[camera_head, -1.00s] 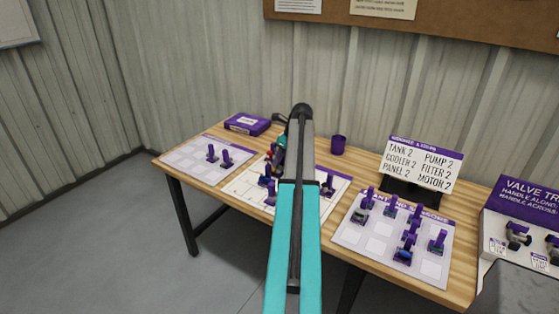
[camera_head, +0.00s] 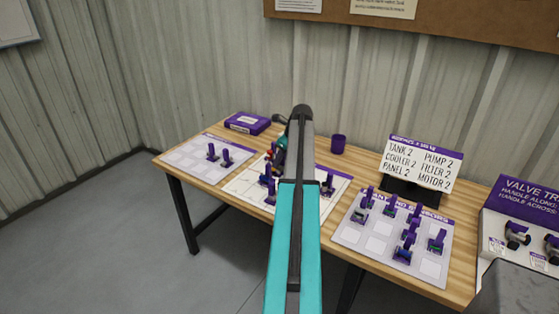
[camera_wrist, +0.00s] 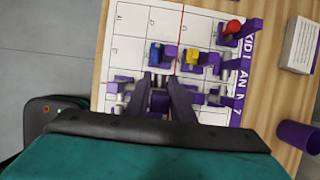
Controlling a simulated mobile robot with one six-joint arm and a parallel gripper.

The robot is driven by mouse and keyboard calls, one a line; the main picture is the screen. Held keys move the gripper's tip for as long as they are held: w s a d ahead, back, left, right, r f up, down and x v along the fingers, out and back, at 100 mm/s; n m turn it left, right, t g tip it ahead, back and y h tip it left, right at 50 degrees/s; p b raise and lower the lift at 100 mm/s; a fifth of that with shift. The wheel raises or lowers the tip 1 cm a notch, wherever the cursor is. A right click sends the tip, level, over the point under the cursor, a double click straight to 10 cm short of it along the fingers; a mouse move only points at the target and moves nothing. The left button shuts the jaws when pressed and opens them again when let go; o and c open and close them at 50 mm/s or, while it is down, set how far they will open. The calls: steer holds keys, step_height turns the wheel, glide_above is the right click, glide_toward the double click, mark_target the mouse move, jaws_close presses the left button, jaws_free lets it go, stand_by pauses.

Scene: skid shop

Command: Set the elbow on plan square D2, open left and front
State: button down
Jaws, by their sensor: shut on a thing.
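My gripper (camera_wrist: 160,82) is shut on the elbow (camera_wrist: 159,102), a small piece with a purple upright; the fingers and wrist hide much of it. The gripper is low over the white gridded plan sheet (camera_wrist: 130,52), close among other purple-handled pieces. In the head view, my arm covers the middle of the plan sheet (camera_head: 240,188). I cannot read the square under the elbow, or tell whether it touches the sheet. A blue-topped piece (camera_wrist: 155,54), a yellow-topped piece (camera_wrist: 191,57) and a red-topped piece (camera_wrist: 232,27) stand on the sheet.
A second sheet with several purple-handled pieces (camera_head: 377,244) lies at the right. A left sheet (camera_head: 185,158) holds two pieces. A purple cup (camera_head: 338,145), a purple box (camera_head: 247,123) and a lettered sign (camera_head: 421,165) stand at the back.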

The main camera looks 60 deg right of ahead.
mark_target(280, 170)
steer(key=shift+f+b, duration=0.5)
steer(key=shift+f, duration=1.85)
steer(key=shift+f, duration=0.3)
steer(key=shift+f, duration=1.65)
steer(key=shift+f, duration=0.65)
stand_by(0.6)
steer(key=c, duration=1.5)
jaws_free()
steer(key=shift+o, duration=0.2)
steer(key=shift+r+p, duration=0.5)
steer(key=shift+r, duration=0.15)
